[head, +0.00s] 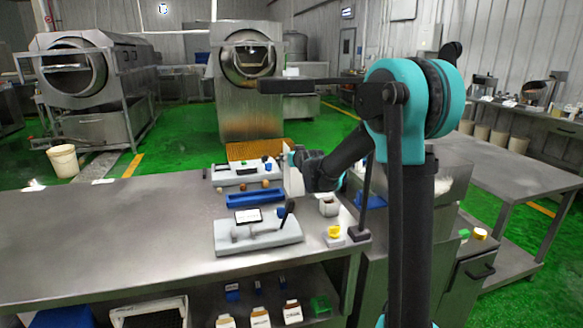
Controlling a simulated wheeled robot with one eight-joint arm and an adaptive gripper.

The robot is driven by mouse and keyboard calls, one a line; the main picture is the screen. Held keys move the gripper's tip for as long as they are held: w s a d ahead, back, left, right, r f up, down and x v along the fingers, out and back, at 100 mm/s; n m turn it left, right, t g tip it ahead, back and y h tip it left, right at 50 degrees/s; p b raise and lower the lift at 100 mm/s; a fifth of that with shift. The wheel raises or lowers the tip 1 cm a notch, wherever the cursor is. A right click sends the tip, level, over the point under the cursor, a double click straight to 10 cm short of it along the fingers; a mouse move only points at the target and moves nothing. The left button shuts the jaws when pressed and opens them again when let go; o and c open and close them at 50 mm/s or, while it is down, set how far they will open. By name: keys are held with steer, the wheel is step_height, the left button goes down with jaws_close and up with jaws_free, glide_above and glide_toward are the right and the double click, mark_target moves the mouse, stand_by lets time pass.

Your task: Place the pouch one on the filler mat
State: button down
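My gripper (291,164) is above the back right part of the steel table, small and partly hidden by my arm. A pale, flat, upright thing (294,181) shows right at its end. It could be a pouch in the fingers, but I cannot tell. Three white pouch-like packs (260,317) with dark tops stand on the shelf under the table; no label tells which is pouch one. An orange mat-like panel (255,150) lies at the table's back edge, beyond the gripper. I cannot tell whether it is the filler mat.
A grey device with a small screen (259,235) and a blue tray (255,198) stand near the gripper. A white cup (328,205) and a yellow item (334,232) are to the right. The steel table (110,235) is clear on the left. Large drums stand behind.

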steer(key=shift+f, duration=2)
steer(key=c, duration=0.9)
jaws_free()
steer(key=shift+f, duration=0.1)
steer(key=shift+o, duration=1.1)
